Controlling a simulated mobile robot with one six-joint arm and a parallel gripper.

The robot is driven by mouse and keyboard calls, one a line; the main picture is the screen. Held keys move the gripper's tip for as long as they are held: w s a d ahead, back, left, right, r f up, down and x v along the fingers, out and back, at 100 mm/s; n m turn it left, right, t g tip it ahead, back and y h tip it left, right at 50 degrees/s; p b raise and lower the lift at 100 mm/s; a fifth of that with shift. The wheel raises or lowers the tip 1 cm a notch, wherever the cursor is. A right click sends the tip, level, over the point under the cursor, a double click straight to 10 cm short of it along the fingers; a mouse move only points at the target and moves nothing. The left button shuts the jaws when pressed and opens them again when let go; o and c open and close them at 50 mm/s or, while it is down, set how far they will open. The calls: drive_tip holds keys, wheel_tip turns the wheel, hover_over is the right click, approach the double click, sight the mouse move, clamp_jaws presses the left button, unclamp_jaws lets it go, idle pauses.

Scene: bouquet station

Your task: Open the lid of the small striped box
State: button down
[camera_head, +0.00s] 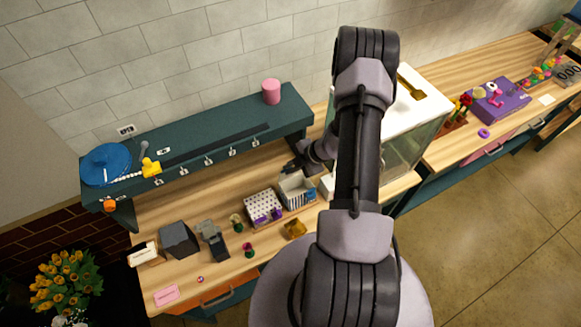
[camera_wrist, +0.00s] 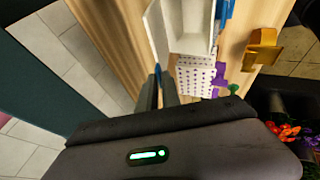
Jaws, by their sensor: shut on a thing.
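My gripper (camera_head: 290,168) is at the back of the box, by the lid's edge. In the wrist view my gripper (camera_wrist: 163,80) has its dark fingers close together at the lid's lower end, shut on it. The exact contact is partly hidden.
A dotted white box (camera_head: 262,203) with purple parts stands just left of the striped box. A yellow holder (camera_head: 295,229) is in front. A glass tank (camera_head: 405,140) stands to the right, and the teal shelf (camera_head: 215,135) is behind.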

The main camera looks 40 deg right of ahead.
idle(0.3)
drive_tip(key=c, duration=1.6)
unclamp_jaws()
drive_tip(key=shift+s+d+r+p, duration=0.4)
drive_tip(key=shift+d+r+p, duration=0.95)
drive_tip(key=shift+r, duration=1.75)
drive_tip(key=shift+s+d+r+p, duration=0.45)
drive_tip(key=shift+d+r+p, duration=0.95)
drive_tip(key=shift+r, duration=1.7)
drive_tip(key=shift+s+d+r+p, duration=0.4)
drive_tip(key=shift+d+r+p, duration=0.5)
drive_tip(key=shift+r+p, duration=1.55)
drive_tip(key=shift+r+b, duration=0.6)
drive_tip(key=shift+b, duration=0.1)
